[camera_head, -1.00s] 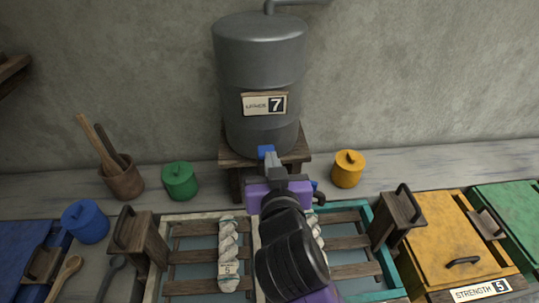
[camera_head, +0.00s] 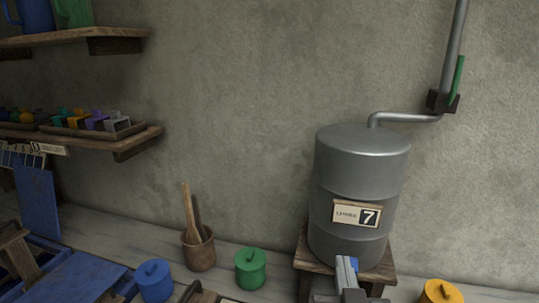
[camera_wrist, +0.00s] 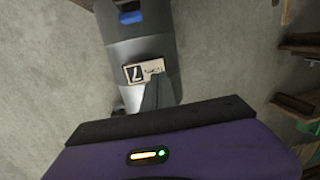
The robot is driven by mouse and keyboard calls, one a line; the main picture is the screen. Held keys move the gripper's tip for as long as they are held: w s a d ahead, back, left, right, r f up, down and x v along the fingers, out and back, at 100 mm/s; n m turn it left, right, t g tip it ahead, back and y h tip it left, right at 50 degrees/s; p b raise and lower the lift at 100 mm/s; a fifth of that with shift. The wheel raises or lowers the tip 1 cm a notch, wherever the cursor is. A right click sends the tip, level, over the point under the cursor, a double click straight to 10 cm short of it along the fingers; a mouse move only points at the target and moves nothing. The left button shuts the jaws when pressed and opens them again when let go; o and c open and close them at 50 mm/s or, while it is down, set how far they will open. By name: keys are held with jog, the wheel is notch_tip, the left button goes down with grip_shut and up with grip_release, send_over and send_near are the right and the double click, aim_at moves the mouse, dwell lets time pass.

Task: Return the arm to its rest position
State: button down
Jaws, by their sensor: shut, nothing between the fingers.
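The tank sits on a wooden stand (camera_head: 307,264). In the wrist view, the tank's label (camera_wrist: 145,70) shows above the purple housing of my wrist. Most of my arm is outside the head view.
A yellow pot (camera_head: 440,292) is to the right. Shelves (camera_head: 80,139) are on the left wall. A pipe (camera_head: 455,45) rises at right.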

jog(key=s+a+f+n+t+y, duration=0.25)
jog(key=s+f+n+y, duration=0.2)
jog(key=s, duration=0.45)
jog(key=s+d+f+m+g, duration=0.1)
jog(key=s+d+f+g, duration=0.1)
jog(key=s, duration=1.1)
jog(key=s+d+f+m+g+h, duration=0.1)
jog(key=s+d+f, duration=0.4)
jog(key=s, duration=0.8)
notch_tip(320, 180, down, 2)
jog(key=shift+s+d+f+m+g, duration=0.25)
jog(key=shift+s+m+g, duration=0.1)
jog(key=shift+g, duration=0.2)
